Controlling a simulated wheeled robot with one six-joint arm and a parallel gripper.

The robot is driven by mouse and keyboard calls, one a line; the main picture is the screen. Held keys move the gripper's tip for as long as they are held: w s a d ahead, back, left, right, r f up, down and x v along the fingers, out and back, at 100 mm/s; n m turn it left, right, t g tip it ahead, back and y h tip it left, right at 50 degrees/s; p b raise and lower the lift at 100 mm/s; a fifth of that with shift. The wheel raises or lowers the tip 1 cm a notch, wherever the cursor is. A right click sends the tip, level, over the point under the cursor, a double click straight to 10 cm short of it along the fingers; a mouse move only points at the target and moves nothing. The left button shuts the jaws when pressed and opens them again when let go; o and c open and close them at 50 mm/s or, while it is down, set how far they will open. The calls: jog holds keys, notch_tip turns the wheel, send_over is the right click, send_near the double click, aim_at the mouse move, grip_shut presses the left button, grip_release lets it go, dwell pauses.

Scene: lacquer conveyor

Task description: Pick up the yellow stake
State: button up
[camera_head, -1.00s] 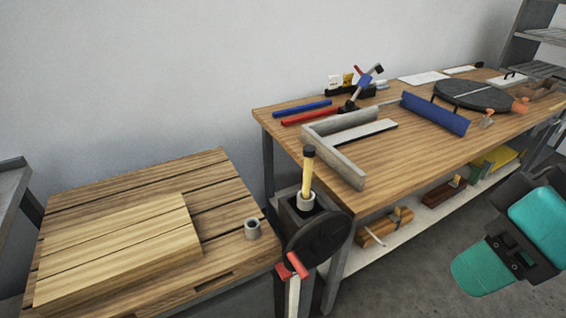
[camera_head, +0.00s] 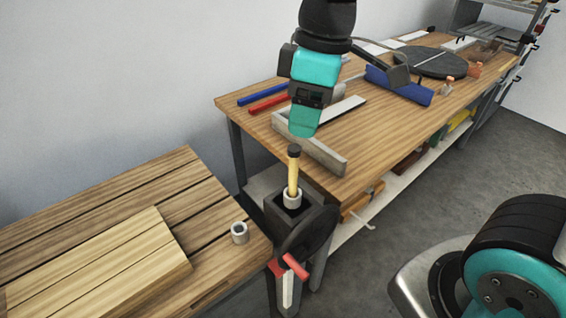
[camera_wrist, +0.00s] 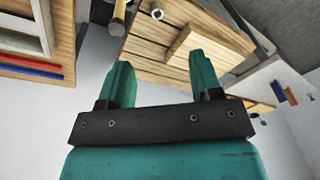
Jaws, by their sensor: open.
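The yellow stake (camera_head: 293,178) has a black top and stands upright in a grey ring (camera_head: 292,197) on a dark box-shaped stand between the two tables. It also shows at the top edge of the wrist view (camera_wrist: 120,10), with its dark end (camera_wrist: 116,27) toward me. My teal gripper (camera_head: 304,132) points down just above the stake in the head view, apart from it; the depth between them is hard to tell. In the wrist view my gripper (camera_wrist: 160,72) is open, with nothing between its fingers.
A slatted wooden table (camera_head: 60,210) at left holds a board (camera_head: 110,262) and a loose grey ring (camera_head: 239,233). The workbench (camera_head: 365,160) carries a grey L-shaped frame (camera_head: 325,155), bars and tools.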

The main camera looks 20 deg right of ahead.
jog(key=w+d+r+n+h+p, duration=0.1)
jog(key=w+r+n+h+p, duration=0.15)
jog(key=w, duration=0.55)
send_near(295, 148)
jog(key=shift+n+y, duration=0.45)
jog(key=f, duration=0.3)
jog(key=w+f, duration=0.1)
jog(key=f, duration=0.1)
jog(key=shift+d+f, duration=0.2)
jog(key=shift+d, duration=0.15)
jog(key=f, duration=0.2)
jog(key=f+p, duration=0.1)
jog(key=f, duration=0.3)
jog(key=shift+s+f, duration=0.2)
jog(key=shift+s, duration=0.2)
grip_shut()
